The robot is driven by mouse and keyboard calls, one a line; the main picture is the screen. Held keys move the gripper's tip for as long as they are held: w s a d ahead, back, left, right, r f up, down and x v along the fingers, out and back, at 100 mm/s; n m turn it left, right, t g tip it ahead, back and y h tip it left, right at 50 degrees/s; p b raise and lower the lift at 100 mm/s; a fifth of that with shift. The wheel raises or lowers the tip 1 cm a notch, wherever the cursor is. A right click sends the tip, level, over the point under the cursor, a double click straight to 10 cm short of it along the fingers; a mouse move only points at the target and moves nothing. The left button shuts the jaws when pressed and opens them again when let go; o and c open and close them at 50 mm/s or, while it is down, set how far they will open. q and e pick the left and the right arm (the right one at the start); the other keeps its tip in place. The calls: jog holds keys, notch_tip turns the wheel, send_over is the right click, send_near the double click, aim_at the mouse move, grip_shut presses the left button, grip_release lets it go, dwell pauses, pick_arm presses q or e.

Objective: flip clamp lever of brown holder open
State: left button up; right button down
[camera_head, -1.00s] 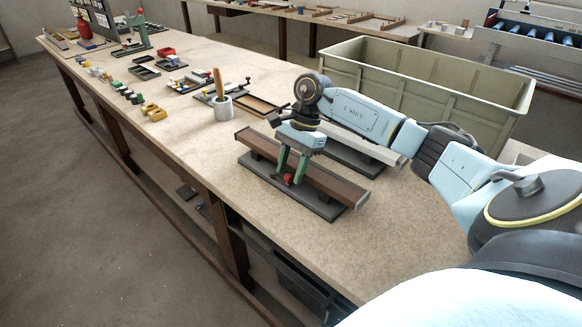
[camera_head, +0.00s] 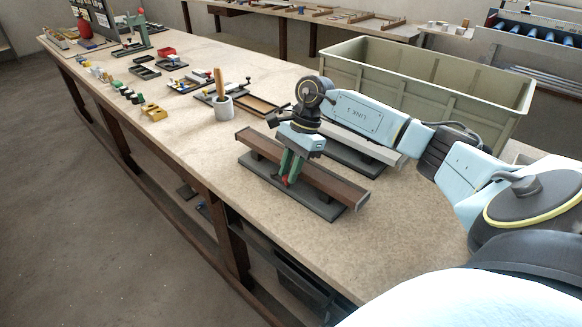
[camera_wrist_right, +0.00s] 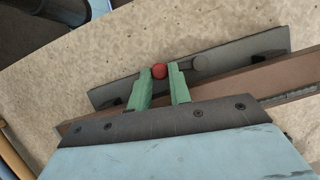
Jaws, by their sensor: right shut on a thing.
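The brown holder (camera_head: 335,187) is a long brown profile on a dark base plate on the bench. It also shows in the right wrist view (camera_wrist_right: 283,80), running behind my gripper. The red knob (camera_head: 286,181) of its clamp lever is on the near side, over the base plate. My right gripper (camera_head: 290,173) reaches down over the holder with green fingers. In the right wrist view the red knob (camera_wrist_right: 159,70) is between the fingertips, and the gripper is shut on it. The rest of the lever is mostly hidden by the fingers. My left gripper is out of view.
A second holder with a pale profile (camera_head: 380,149) stands close behind. A grey cup (camera_head: 223,108) with a wooden handle and a shallow tray (camera_head: 255,104) are to the left. A large green-grey bin (camera_head: 430,90) is behind. The bench front right is clear.

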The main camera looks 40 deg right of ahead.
jog(key=m, duration=0.1)
jog(key=a+m+t, duration=0.1)
jog(key=m, duration=0.1)
jog(key=shift+a, duration=0.3)
jog(key=m, duration=0.1)
jog(key=a+m+t, duration=0.1)
jog(key=m, duration=0.1)
jog(key=shift+w+a, duration=0.15)
jog(key=shift+w, duration=0.05)
jog(key=m, duration=0.1)
jog(key=w+a+m+t+h, duration=0.1)
jog(key=m, duration=0.1)
jog(key=shift+a+p, duration=0.15)
jog(key=shift+p, duration=0.2)
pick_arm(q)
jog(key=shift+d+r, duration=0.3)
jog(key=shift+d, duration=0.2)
pick_arm(e)
jog(key=shift+w+a+m+t+h, duration=0.2)
jog(key=shift+w+m+h, duration=0.1)
jog(key=shift+m, duration=0.45)
jog(key=shift+w+a+m+t+h, duration=0.2)
jog(key=shift+m+h, duration=0.1)
jog(key=shift+m, duration=0.45)
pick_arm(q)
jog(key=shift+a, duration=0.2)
